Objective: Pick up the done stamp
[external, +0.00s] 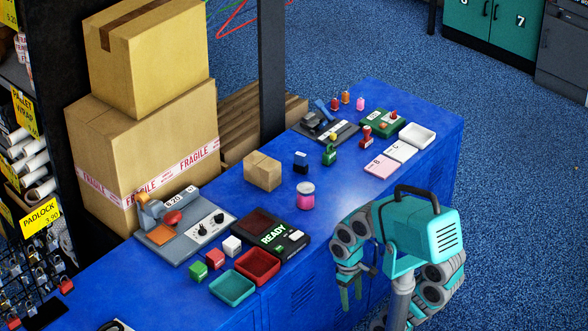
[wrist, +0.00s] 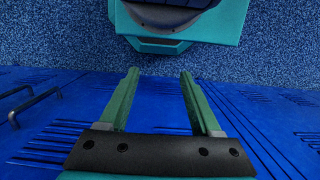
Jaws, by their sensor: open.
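A red-handled stamp (external: 366,136) stands upright on the blue bench, left of the cards near its far end. Several small red and orange stamp-like pieces (external: 346,98) stand further back. No label is readable on any of them, so I cannot tell which is the done stamp. My gripper (external: 351,294) hangs pointing down at the near right side of the bench, well away from these pieces. In the wrist view my gripper (wrist: 160,78) has its two green fingers apart with nothing between them. No stamp shows in the wrist view.
Carpet (external: 520,180) is clear on the right.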

